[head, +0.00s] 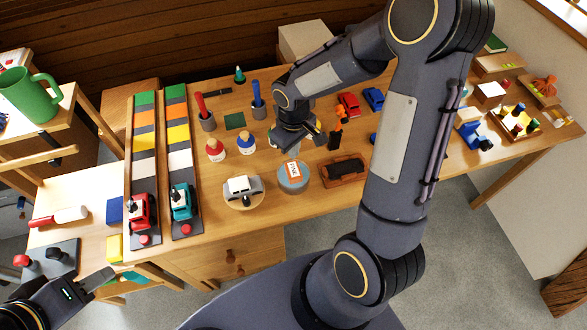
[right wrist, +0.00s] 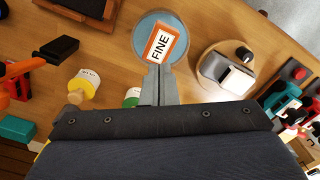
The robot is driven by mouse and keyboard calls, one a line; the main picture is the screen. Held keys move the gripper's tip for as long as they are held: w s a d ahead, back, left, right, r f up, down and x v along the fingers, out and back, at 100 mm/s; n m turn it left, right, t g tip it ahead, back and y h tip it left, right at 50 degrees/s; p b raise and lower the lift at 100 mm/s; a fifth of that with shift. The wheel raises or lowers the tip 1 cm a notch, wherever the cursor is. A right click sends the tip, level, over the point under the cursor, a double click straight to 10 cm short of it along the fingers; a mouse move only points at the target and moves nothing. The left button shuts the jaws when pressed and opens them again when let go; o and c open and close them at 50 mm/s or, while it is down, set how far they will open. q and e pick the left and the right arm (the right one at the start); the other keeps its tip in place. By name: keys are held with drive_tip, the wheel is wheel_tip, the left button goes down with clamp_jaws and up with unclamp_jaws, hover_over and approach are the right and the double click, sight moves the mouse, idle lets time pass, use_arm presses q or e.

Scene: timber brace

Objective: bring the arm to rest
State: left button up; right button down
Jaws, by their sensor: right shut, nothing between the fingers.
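My right gripper (head: 293,151) hangs over the middle of the table, just behind a round blue-grey disc (head: 284,186). Its narrow fingers are together and empty in the right wrist view (right wrist: 158,78). An orange block with a white FINE label (head: 294,171) lies on the disc; it also shows in the right wrist view (right wrist: 163,43). The fingertips appear beside the block's near edge in that view; I cannot tell whether they touch it. My left gripper (head: 100,281) is low at the bottom left, away from the table, its opening unclear.
A round board with a white-and-grey device (head: 241,188) stands left of the disc, and a dark tool on a wooden tray (head: 345,171) right of it. Two bottles (head: 246,143), cups with handles, and an orange-and-black tool (head: 338,130) stand close around the right gripper.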

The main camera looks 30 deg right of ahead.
idle(0.5)
drive_tip(key=s+a+r+m+t+y, duration=0.2)
drive_tip(key=s+r, duration=0.6)
drive_tip(key=s+a+r+m+t+y, duration=0.1)
drive_tip(key=s+a+r+m+t, duration=0.1)
drive_tip(key=s+r, duration=0.6)
drive_tip(key=shift+s+r+m+t+y, duration=0.25)
drive_tip(key=shift+s+m+t+y, duration=0.2)
drive_tip(key=shift+t, duration=0.35)
drive_tip(key=shift+a, duration=0.1)
